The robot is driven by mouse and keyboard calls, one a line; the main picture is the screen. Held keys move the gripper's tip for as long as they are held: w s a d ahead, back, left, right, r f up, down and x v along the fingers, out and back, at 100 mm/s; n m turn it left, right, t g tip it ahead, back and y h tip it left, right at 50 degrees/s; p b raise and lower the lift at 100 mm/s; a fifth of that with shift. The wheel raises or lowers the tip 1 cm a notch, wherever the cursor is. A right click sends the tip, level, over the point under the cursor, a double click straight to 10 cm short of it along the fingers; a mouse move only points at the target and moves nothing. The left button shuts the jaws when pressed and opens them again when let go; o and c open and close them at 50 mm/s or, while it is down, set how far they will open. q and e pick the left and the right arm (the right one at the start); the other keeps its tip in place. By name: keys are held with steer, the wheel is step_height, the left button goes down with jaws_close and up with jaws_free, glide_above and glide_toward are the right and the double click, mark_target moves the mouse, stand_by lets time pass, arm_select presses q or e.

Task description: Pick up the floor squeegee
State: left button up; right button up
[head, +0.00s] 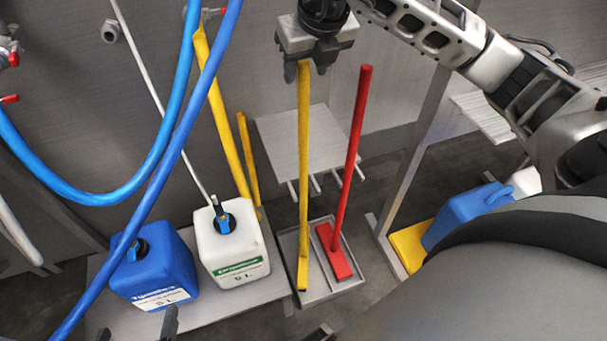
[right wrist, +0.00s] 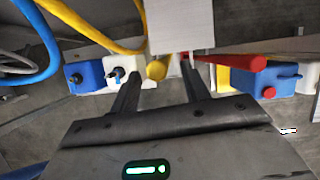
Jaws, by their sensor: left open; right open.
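Two long-handled tools stand in a shallow grey tray (head: 322,293). One has a yellow handle (head: 303,180) and a narrow yellow foot; I take it for the floor squeegee, though its head shows only edge-on. The other is red (head: 352,155) with a flat red block head. My right gripper (head: 305,74) is open at the top of the yellow handle, with a finger on either side. In the right wrist view the yellow handle's end (right wrist: 157,70) shows between the open fingers; contact cannot be told. My left gripper (head: 137,331) is open at the bottom left edge, mostly out of frame.
A blue canister (head: 150,268) and a white canister (head: 232,245) stand left of the tray. Blue hoses (head: 160,150) hang at the left. A pale panel (head: 312,140) with pegs is behind the handles. Another blue canister (head: 465,215) stands at the right.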

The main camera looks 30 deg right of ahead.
mark_target(304, 84)
steer(key=x, duration=0.4)
steer(key=shift+s+f, duration=0.1)
steer(key=shift+f, duration=0.3)
jaws_close()
steer(key=shift+r, duration=0.1)
